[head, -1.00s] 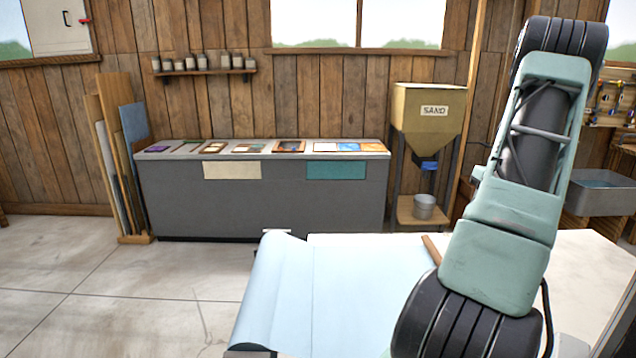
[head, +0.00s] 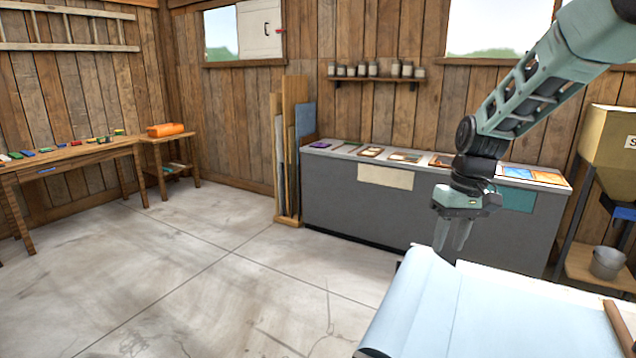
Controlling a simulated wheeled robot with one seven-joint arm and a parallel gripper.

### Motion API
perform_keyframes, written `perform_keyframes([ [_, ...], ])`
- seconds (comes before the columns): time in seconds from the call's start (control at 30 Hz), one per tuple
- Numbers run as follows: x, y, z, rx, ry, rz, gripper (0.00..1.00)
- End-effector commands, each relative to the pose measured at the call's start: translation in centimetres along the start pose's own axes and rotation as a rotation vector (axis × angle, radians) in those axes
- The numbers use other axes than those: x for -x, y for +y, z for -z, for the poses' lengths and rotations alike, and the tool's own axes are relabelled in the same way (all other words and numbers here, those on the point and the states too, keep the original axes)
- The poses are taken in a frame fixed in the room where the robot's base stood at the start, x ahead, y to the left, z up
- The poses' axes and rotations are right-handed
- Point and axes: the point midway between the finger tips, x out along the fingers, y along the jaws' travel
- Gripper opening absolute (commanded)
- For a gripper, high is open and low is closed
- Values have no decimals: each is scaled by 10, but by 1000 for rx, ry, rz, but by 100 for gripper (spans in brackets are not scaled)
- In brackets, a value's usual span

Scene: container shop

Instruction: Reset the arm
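My arm reaches in from the upper right of the head view and bends down at the wrist. My gripper (head: 452,246) hangs pointing down, just beyond the far left corner of the worktable (head: 565,310) covered with pale blue sheeting. Its fingers look close together, but at this size I cannot tell whether they are open or shut. I see nothing held below the fingertips.
A grey counter (head: 350,215) with flat samples on top stands behind my gripper. Boards (head: 292,150) lean at its left end. A sand hopper (head: 608,140) stands at right, a wooden bench (head: 75,158) at far left. The concrete floor (head: 190,270) between is clear.

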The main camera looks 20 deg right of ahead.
Motion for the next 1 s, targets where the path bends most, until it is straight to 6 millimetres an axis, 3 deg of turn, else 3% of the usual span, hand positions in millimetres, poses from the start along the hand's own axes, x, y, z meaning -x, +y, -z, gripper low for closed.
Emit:
perform_keyframes([
  [0.03, -4, -40, -6, 70, -11, -7, 36],
  [0.2, -19, -142, -46, 258, -32, -26, 36],
  [0.3, -27, -191, -81, 367, -41, -38, 36],
  [0.43, -37, -238, -136, 509, -50, -55, 36],
  [0.6, -48, -270, -202, 662, -53, -74, 36],
  [0.7, -51, -276, -228, 721, -52, -80, 36],
  [0.83, -54, -278, -245, 759, -50, -84, 36],
  [1.0, -54, -278, -248, 765, -51, -85, 36],
])
